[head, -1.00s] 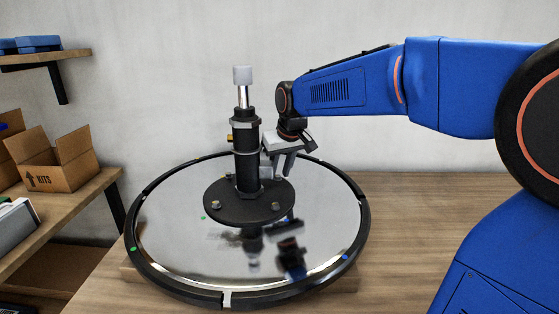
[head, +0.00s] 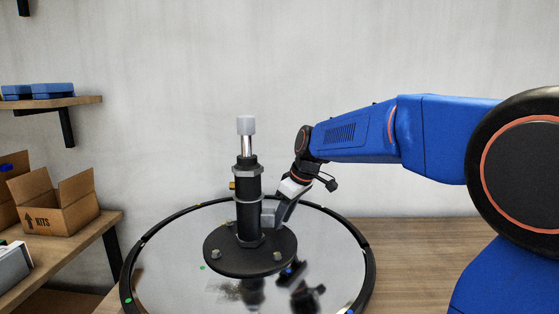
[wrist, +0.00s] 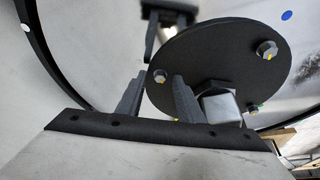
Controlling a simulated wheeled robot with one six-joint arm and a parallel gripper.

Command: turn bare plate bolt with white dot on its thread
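The round black plate (head: 235,262) lies at the foot of the black column on the mirror disc. In the head view, two bolt heads (head: 215,254) and (head: 277,256) show on its near side. In the wrist view the plate (wrist: 215,55) carries a bolt with a yellow mark (wrist: 267,49), a small bolt (wrist: 160,76) in line with the finger gap, and another (wrist: 253,108) at the lower right. I cannot make out a white dot on any bolt thread. My gripper (head: 270,214) is tilted beside the column; its fingers (wrist: 159,80) stand apart with nothing visibly held.
The black column (head: 248,205) with its grey top stands up close to my gripper. The disc's raised black rim (head: 371,270) surrounds the plate. Shelves with an open box (head: 60,208) stand at the left. The wooden table (head: 430,250) is clear at the right.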

